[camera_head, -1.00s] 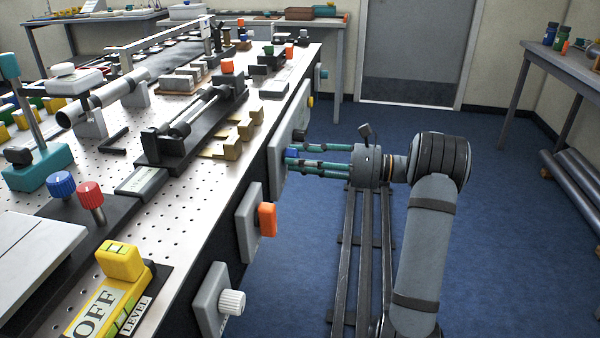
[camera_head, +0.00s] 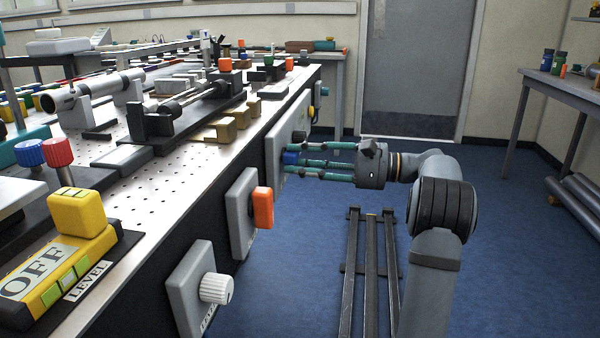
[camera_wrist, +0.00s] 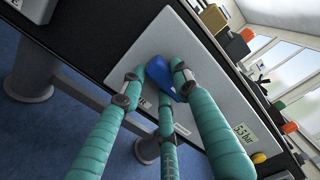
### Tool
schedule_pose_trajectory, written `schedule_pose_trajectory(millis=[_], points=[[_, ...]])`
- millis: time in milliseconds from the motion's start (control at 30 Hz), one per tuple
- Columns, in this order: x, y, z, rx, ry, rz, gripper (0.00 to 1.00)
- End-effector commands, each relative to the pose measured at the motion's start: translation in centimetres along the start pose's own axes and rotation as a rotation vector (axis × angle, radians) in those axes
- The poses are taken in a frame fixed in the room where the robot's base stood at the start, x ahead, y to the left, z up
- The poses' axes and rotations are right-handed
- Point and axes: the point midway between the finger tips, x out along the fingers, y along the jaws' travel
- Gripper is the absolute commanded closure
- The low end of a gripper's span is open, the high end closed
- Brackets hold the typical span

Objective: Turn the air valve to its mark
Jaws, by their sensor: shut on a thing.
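The air valve appears to be the blue knob (camera_head: 291,157) on a grey panel (camera_head: 272,150) on the table's side. The blue knob also shows in the wrist view (camera_wrist: 163,80), as a tapered handle standing out from the panel. My gripper (camera_head: 300,160) has three teal fingers with dark joints, reaching in from the right. In the wrist view its fingertips (camera_wrist: 152,80) are closed around the blue knob. The fingers hide part of the knob and the panel markings, so I cannot make out the mark. A label reading roughly "5-3 bar" (camera_wrist: 245,138) is on the panel.
Nearer along the table side are an orange switch (camera_head: 262,207) and a white ribbed knob (camera_head: 216,288). The table top (camera_head: 190,160) holds several fixtures.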

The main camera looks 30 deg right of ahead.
Motion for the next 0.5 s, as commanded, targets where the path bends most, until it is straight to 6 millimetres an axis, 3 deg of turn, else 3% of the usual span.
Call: schedule_pose_trajectory(millis=[500], points=[[-0.04, 0.13, -0.09, -0.079, 0.001, 0.003, 0.96]])
